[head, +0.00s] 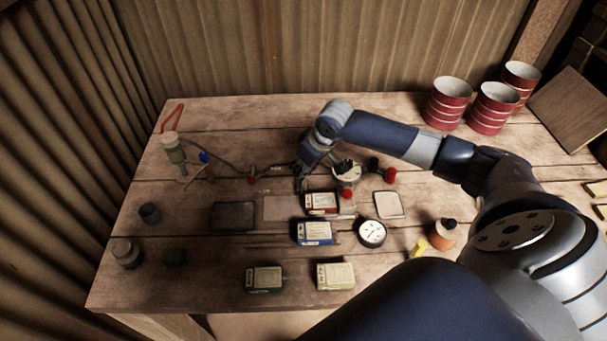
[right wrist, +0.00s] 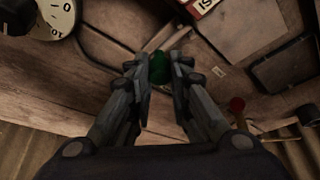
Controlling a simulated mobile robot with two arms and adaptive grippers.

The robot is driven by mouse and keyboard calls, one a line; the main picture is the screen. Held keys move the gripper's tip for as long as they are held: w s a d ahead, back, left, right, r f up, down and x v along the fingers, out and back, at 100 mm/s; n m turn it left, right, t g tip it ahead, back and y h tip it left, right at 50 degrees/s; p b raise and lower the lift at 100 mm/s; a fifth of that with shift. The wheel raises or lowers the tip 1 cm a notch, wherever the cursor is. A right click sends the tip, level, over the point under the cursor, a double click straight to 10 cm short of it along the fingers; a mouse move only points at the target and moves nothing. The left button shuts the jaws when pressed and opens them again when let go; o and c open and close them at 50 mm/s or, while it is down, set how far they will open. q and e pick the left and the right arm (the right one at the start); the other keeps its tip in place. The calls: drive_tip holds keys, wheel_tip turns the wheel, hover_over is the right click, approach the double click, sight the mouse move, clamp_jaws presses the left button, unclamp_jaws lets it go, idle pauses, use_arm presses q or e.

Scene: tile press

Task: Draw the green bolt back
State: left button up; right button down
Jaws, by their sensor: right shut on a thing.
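The green bolt's round knob (right wrist: 158,69) shows in the right wrist view, between the two fingers of my right gripper (right wrist: 160,72). The fingers are shut on it from both sides. In the head view my right gripper (head: 300,178) reaches down to the table just left of a white dial, and the green knob is hidden behind it. The bolt's rod and its seat cannot be made out. My left gripper is not in view.
A red-and-white box (head: 321,203), a blue-and-white box (head: 314,233) and a round gauge (head: 371,232) stand close in front. A dark plate (head: 233,215) lies to the left. Red cans (head: 447,103) stand at the back right.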

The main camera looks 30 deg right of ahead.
drive_tip(key=shift+w+d+r, duration=0.1)
drive_tip(key=shift+w+r, duration=0.05)
drive_tip(key=c, duration=1.5)
unclamp_jaws()
drive_tip(key=shift+o, duration=0.2)
drive_tip(key=shift+w, duration=0.1)
drive_tip(key=shift+r, duration=0.15)
drive_tip(key=v, duration=1.1)
drive_tip(key=shift+s+r, duration=0.2)
drive_tip(key=shift+s, duration=0.15)
drive_tip(key=shift+d, duration=0.1)
